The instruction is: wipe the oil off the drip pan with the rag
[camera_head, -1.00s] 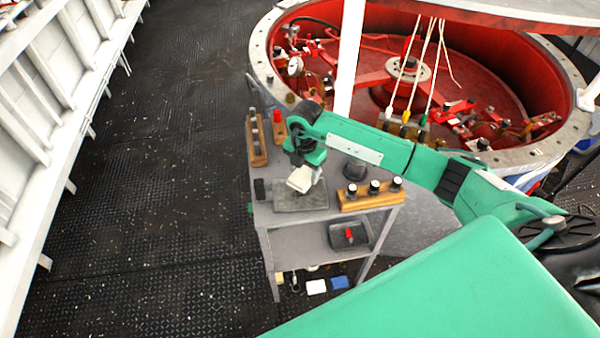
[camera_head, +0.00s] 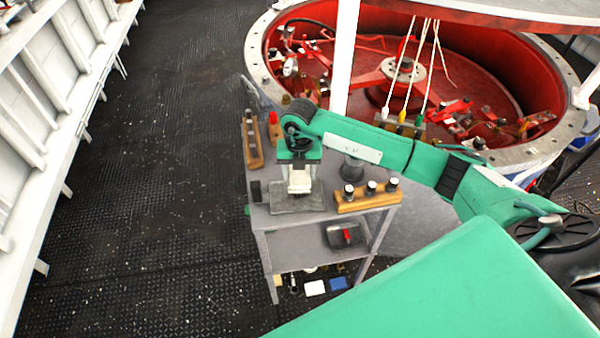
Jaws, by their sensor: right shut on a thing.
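My right gripper (camera_head: 299,172) points down over the pan's back part and is shut on a white rag (camera_head: 299,183). The rag hangs below the fingers, over or against the pan; I cannot tell whether it touches. The rag and gripper hide part of the pan. I cannot make out the oil at this size. My left gripper is not in view.
A wooden block with several black-and-silver knobs (camera_head: 367,199) stands right of the pan. Another wooden rack (camera_head: 253,140) and a red-topped item (camera_head: 273,122) stand behind left. A dark cylinder (camera_head: 352,170) stands behind right. A lower shelf holds a dark tray (camera_head: 342,236).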

